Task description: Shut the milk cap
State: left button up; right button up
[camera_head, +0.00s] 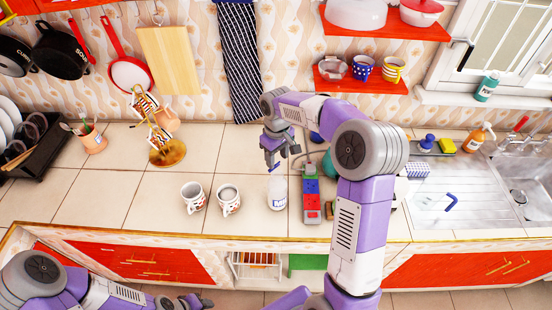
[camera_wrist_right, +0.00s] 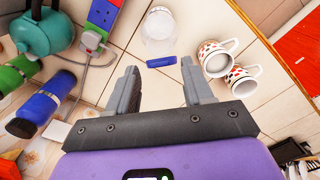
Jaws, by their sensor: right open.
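The milk bottle (camera_head: 277,192) stands upright on the tiled counter, whitish with blue lettering. In the right wrist view the bottle (camera_wrist_right: 160,28) shows a blue cap (camera_wrist_right: 161,62) at its end nearer my fingers; I cannot tell how far the cap is closed. My right gripper (camera_head: 280,160) is open and empty, above and just behind the bottle in the head view. In the wrist view its two fingers (camera_wrist_right: 157,88) stand apart, with the cap between and beyond their tips. My left gripper (camera_head: 188,302) is low at the bottom edge, away from the counter, its jaws unclear.
Two patterned mugs (camera_head: 193,196) (camera_head: 229,199) stand just left of the bottle. A red, blue and grey power strip (camera_head: 312,200) lies close on its right. A teal kettle (camera_wrist_right: 45,28) and blue and green cylindrical items are nearby.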

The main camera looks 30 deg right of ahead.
aim_at(282, 179)
jog(key=shift+w+f, duration=0.1)
jog(key=shift+f, duration=1.05)
grip_shut()
jog(key=s+t+b, duration=0.1)
jog(key=b, duration=0.3)
jog(key=s+f+t+b, duration=0.1)
jog(key=t+b, duration=0.1)
jog(key=b, duration=0.2)
jog(key=s+f+t+y+b, duration=0.1)
jog(key=t+b, duration=0.1)
jog(key=b, duration=0.3)
jog(key=shift+d+f, duration=0.2)
jog(key=shift+d, duration=0.2)
jog(key=f+t+b, duration=0.1)
jog(key=t+b, duration=0.1)
jog(key=b, duration=0.4)
jog(key=s+f+t+y+b, duration=0.1)
jog(key=t+b, duration=0.1)
jog(key=b, duration=0.4)
jog(key=s+f+t+b, duration=0.1)
jog(key=t+b, duration=0.1)
jog(key=b, duration=0.4)
jog(key=shift+s+d+y, duration=0.1)
jog(key=shift+d+y, duration=0.05)
jog(key=shift+y, duration=0.25)
jog(key=shift+s+f+t+b, duration=0.1)
jog(key=shift+f+t+b, duration=0.35)
jog(key=shift+b, duration=0.85)
jog(key=shift+r+t, duration=0.15)
jog(key=shift+t, duration=0.1)
